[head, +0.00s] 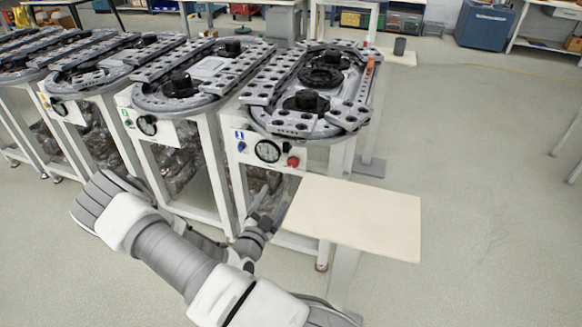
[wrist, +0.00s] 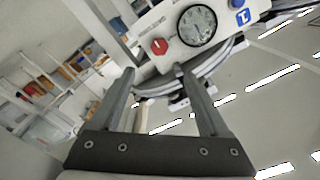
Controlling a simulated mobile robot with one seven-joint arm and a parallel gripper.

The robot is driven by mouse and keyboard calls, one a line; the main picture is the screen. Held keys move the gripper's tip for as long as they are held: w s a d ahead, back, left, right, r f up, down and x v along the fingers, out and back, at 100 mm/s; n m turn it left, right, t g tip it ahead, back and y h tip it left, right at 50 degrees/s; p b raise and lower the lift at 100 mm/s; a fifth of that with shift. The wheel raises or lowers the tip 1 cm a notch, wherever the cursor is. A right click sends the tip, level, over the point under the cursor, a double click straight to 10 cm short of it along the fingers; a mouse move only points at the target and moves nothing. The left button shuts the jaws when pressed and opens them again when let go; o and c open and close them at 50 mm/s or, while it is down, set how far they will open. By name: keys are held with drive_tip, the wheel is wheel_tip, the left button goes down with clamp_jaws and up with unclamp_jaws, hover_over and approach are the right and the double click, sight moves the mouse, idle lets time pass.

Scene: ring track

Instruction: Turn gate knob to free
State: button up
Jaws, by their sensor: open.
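The nearest ring-track station has a white control panel (head: 252,149) on its front. The panel carries a red knob (head: 293,161), a round gauge (head: 267,151) and a small blue knob (head: 242,146); which one is the gate knob is not readable. In the wrist view, the panel is upside down, with the red knob (wrist: 159,46) just beyond the fingertips and the gauge (wrist: 197,26) right of it. In the head view, my gripper (head: 270,198) is below and in front of the panel.
The ring track (head: 322,75) with black hubs tops the station, and similar stations stand in a row to the left. A pale side table (head: 360,215) is close to the right of my gripper. A dark cup (head: 400,46) stands behind. The floor at right is clear.

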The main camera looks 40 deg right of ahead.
sight(292, 165)
drive_tip(key=b+x, duration=0.2)
drive_tip(key=x, duration=1.4)
drive_tip(key=shift+d+r, duration=0.1)
drive_tip(key=shift+d, duration=0.15)
clamp_jaws()
